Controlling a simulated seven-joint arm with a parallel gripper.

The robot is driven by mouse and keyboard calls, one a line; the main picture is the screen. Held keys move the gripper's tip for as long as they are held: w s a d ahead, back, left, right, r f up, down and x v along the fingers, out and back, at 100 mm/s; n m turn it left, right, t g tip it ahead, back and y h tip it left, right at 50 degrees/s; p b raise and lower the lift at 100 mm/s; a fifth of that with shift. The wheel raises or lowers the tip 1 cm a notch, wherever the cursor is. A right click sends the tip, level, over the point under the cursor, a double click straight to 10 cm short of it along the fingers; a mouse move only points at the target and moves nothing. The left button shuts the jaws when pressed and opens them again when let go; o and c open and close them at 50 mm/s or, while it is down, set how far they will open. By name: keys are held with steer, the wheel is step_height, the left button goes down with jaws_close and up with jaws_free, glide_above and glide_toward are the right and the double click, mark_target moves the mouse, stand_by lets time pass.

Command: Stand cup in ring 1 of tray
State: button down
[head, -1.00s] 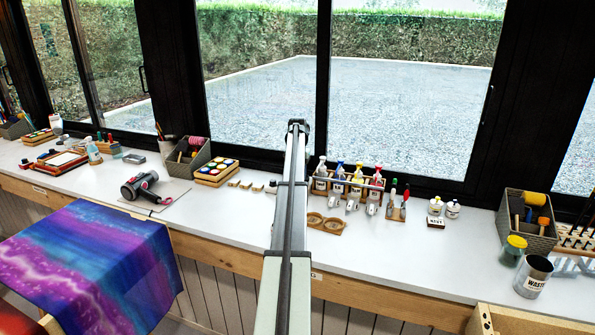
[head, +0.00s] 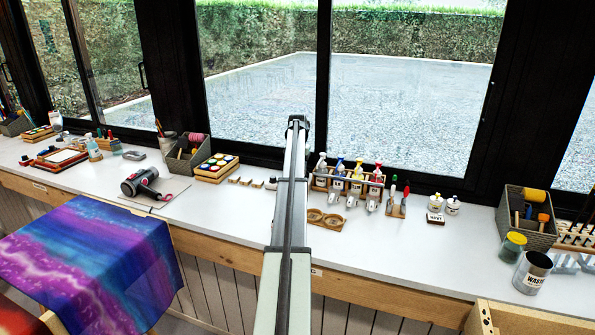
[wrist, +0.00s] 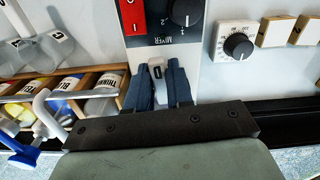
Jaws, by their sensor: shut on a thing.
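My gripper (wrist: 160,72) shows in the wrist view with its two dark blue fingers shut on a small pale cup (wrist: 157,72). The cup carries a label that seems to read D. Most of it is hidden between the fingers, over the panel of a mixer (wrist: 173,40). The wooden tray (head: 313,222) with two round rings lies on the counter right of my arm in the head view. Both rings look empty. The ring numbers are too small to read. The gripper and held cup are hidden in the head view.
A rack of spray bottles (head: 357,178) stands behind and right of the tray; its labelled bottles (wrist: 102,82) and clear cups (wrist: 50,45) show in the wrist view. A dial timer (wrist: 238,46) and numbered wooden blocks (wrist: 277,32) lie right. Clear counter extends left of the tray.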

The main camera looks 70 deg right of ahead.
steer(key=shift+r, duration=0.15)
steer(key=shift+r, duration=0.9)
steer(key=shift+r, duration=0.1)
steer(key=shift+a, duration=0.15)
steer(key=shift+s+a+r, duration=0.1)
steer(key=shift+a, duration=0.9)
steer(key=shift+s+a+r, duration=0.1)
steer(key=shift+s+a, duration=0.05)
steer(key=shift+a, duration=0.85)
steer(key=shift+s+a+r, duration=0.1)
steer(key=shift+a, duration=0.9)
steer(key=shift+d+r, duration=0.15)
steer(key=shift+r, duration=1.85)
